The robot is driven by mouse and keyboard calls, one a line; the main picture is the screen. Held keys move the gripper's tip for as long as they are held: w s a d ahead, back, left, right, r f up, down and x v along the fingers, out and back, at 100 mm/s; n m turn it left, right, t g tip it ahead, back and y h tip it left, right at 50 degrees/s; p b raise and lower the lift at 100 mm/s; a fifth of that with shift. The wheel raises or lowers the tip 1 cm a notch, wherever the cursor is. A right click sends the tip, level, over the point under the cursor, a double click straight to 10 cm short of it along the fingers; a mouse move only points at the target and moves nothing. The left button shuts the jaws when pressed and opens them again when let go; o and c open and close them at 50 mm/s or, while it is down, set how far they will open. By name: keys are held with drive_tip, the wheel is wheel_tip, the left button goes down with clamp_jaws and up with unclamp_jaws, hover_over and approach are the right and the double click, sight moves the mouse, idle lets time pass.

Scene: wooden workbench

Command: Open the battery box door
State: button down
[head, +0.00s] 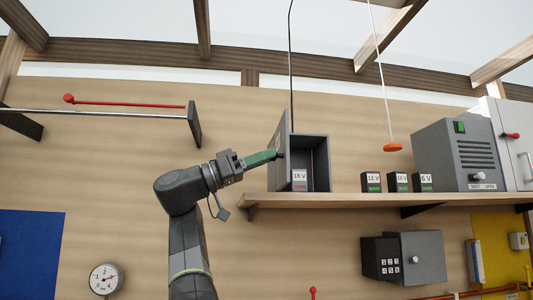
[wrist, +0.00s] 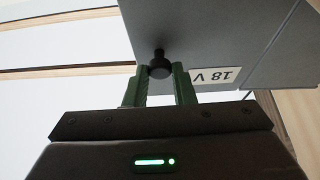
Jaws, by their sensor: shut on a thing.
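The battery box (head: 322,165) is a grey box on the wooden shelf. Its door (head: 283,128) stands swung out at the left of the opening, and the dark inside shows. My gripper (head: 277,154), with green fingers, comes from the left and is at the door's outer face. In the wrist view my gripper (wrist: 160,88) is shut on a round black knob (wrist: 159,67) on the grey door panel (wrist: 205,35). An 18 V label (wrist: 214,77) shows upside down beside the knob. A block marked 18 V (head: 300,176) shows low in the box opening.
Small blocks marked 12 V (head: 372,182) and 6 V (head: 423,182), with another between them, stand right of the box. A grey vented unit (head: 455,155) stands farther right. An orange pull (head: 393,147) hangs on a cord. A rail (head: 110,113) is on the left wall.

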idle(0.3)
drive_tip(key=c, duration=1.2)
unclamp_jaws()
drive_tip(key=shift+c, duration=0.2)
drive_tip(key=v, duration=1.3)
drive_tip(key=shift+a+f+b, duration=0.25)
drive_tip(key=shift+a+b, duration=0.1)
drive_tip(key=shift+b, duration=0.05)
drive_tip(key=x, duration=1.4)
drive_tip(key=shift+p, duration=0.3)
drive_tip(key=shift+a, duration=0.1)
